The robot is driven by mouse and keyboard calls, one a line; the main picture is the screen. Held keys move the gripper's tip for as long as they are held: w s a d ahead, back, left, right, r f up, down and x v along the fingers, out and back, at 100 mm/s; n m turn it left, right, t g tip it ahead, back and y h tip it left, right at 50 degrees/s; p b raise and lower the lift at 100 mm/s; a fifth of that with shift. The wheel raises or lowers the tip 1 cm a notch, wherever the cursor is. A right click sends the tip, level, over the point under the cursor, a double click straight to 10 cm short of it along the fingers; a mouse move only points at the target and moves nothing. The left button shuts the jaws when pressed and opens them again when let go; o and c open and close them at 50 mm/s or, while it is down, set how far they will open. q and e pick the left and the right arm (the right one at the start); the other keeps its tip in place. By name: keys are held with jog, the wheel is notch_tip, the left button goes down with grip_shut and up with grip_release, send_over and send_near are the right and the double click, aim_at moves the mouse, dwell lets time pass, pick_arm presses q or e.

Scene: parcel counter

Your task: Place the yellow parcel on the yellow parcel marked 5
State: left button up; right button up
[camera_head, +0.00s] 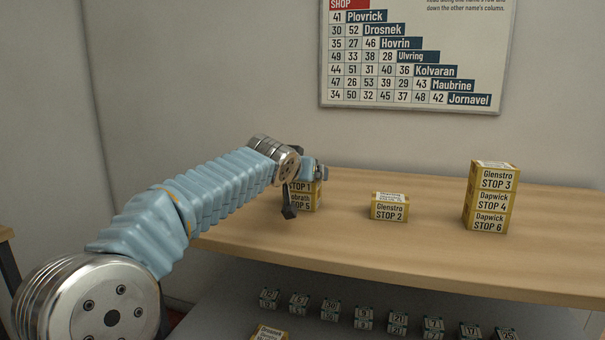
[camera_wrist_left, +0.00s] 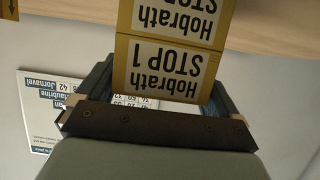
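A yellow parcel labelled STOP 1 (camera_head: 299,186) sits on the yellow parcel marked STOP 5 (camera_head: 301,203) at the left of the counter. In the left wrist view, the STOP 1 parcel (camera_wrist_left: 165,70) appears upside down, with the lower parcel (camera_wrist_left: 180,20) against it. My left gripper (camera_head: 304,190) is at this stack, partly covering it. In the left wrist view my left gripper's fingers (camera_wrist_left: 165,92) stand on either side of the STOP 1 parcel; whether they press on it I cannot tell. My right gripper is out of view.
A single STOP 2 parcel (camera_head: 389,208) stands mid-counter. A stack of STOP 3 (camera_head: 495,180), STOP 4 (camera_head: 490,202) and STOP 6 (camera_head: 488,224) stands right. The wooden counter (camera_head: 435,255) is clear between them. Several small labelled blocks (camera_head: 397,323) stand below; a chart (camera_head: 420,60) hangs behind.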

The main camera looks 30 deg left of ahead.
pick_arm(q)
jog(key=shift+o, duration=0.2)
jog(key=shift+r, duration=0.1)
jog(key=shift+r+p, duration=0.25)
jog(key=shift+p, duration=0.1)
jog(key=b+v, duration=0.2)
jog(key=v, duration=0.1)
jog(key=shift+s+f, duration=0.1)
jog(key=shift+f, duration=0.2)
jog(key=b+v, duration=0.2)
jog(key=v, duration=0.7)
jog(key=shift+r, duration=0.15)
